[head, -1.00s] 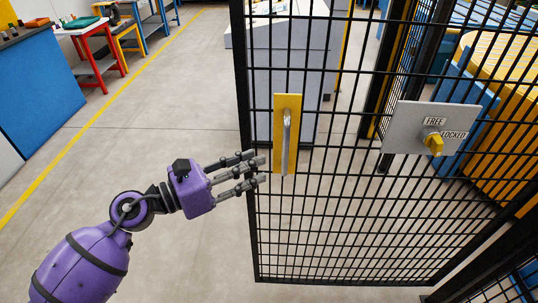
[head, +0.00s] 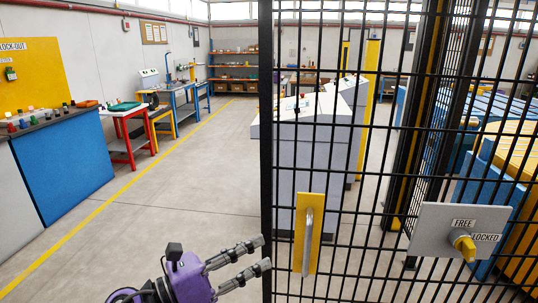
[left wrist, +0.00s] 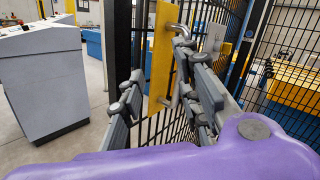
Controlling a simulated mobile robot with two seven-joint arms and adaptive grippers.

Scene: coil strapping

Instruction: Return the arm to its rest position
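My left gripper (head: 262,254), on a purple wrist, reaches in from the bottom of the head view. Its grey fingers point right and are spread apart with nothing between them. It is left of the metal handle (head: 309,240) on a yellow plate (head: 300,262) on the black mesh gate (head: 340,200). A gap shows between the fingertips and the handle in the head view. In the left wrist view the spread fingers (left wrist: 155,80) frame the yellow plate (left wrist: 162,50), and the right fingers partly cover the handle. My right gripper is not in view.
Right of the handle, a grey panel (head: 430,232) with a yellow knob (head: 464,246) reads FREE and LOCKED. A grey cabinet (head: 300,150) stands behind the mesh. The floor (head: 185,210) left of the gate is open, up to a blue bench (head: 65,165).

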